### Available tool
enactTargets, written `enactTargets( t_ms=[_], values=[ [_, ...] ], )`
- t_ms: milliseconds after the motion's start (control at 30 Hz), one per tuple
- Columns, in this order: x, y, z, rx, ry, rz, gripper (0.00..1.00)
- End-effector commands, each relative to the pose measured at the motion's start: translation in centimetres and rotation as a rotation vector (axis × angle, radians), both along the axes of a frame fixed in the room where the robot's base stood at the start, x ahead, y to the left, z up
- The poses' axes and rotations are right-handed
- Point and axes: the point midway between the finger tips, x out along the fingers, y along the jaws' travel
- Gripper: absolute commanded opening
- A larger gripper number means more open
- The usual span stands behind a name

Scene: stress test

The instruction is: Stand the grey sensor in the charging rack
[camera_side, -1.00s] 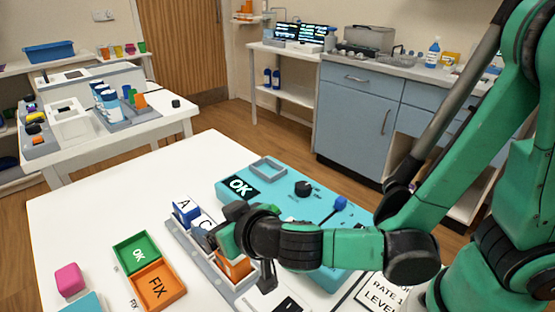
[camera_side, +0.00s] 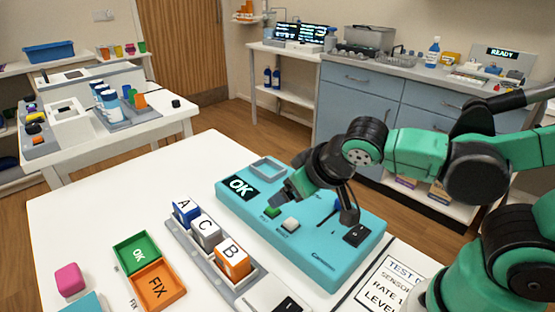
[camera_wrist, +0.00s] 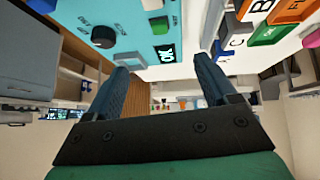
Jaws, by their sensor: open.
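The grey sensor, marked C (camera_side: 205,232), stands in the charging rack (camera_side: 190,251) between the blue block A (camera_side: 184,212) and the orange block B (camera_side: 231,261). It looks upright in the middle place; its base is hidden by the rack's front wall. My gripper (camera_side: 318,204) is open and empty. It is above the teal tester (camera_side: 250,215), right of the rack and apart from the sensor. In the wrist view the two fingers of my gripper (camera_wrist: 160,72) stand wide apart with nothing between them.
The tester's screen (camera_side: 241,187) reads OK. A green OK tray (camera_side: 136,252) and an orange FIX tray (camera_side: 158,287) lie left of the rack. A pink cube (camera_side: 69,279) is at the far left. A printed card (camera_side: 385,285) lies at the right. The table's back left is clear.

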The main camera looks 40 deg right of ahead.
Motion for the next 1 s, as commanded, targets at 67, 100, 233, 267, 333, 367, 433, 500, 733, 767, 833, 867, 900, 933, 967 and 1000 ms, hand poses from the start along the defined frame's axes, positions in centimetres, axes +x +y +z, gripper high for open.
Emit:
enactTargets(
  t_ms=[67,100,233,267,333,367,433,500,733,767,833,867,900,933,967,1000],
  values=[
    [-0.5,-2.1,0.5,0.031,0.036,-0.008,0.79],
    [-0.8,-2.8,0.8,0.044,0.045,-0.001,0.79],
    [-1.3,-3.9,1.5,0.073,0.051,0.020,0.79],
    [-1.4,-4.0,1.6,0.077,0.050,0.023,0.79],
    [-1.4,-4.2,1.7,0.081,0.050,0.028,0.79],
    [-1.4,-4.2,1.7,0.081,0.050,0.030,0.79],
    [-1.4,-4.1,1.7,0.081,0.050,0.032,0.79],
    [-1.4,-4.1,1.7,0.080,0.050,0.031,0.79],
    [-1.4,-4.1,1.7,0.080,0.050,0.031,0.79],
    [-1.4,-4.1,1.7,0.080,0.050,0.031,0.79],
    [-1.4,-4.1,1.7,0.080,0.050,0.031,0.79],
    [-1.4,-4.1,1.7,0.080,0.050,0.031,0.79],
    [-1.4,-4.1,1.7,0.080,0.050,0.031,0.79],
    [-1.4,-4.1,1.7,0.080,0.050,0.031,0.79],
    [-1.4,-4.1,1.7,0.080,0.050,0.031,0.79],
    [-1.4,-4.1,1.7,0.080,0.050,0.031,0.79]
  ],
)
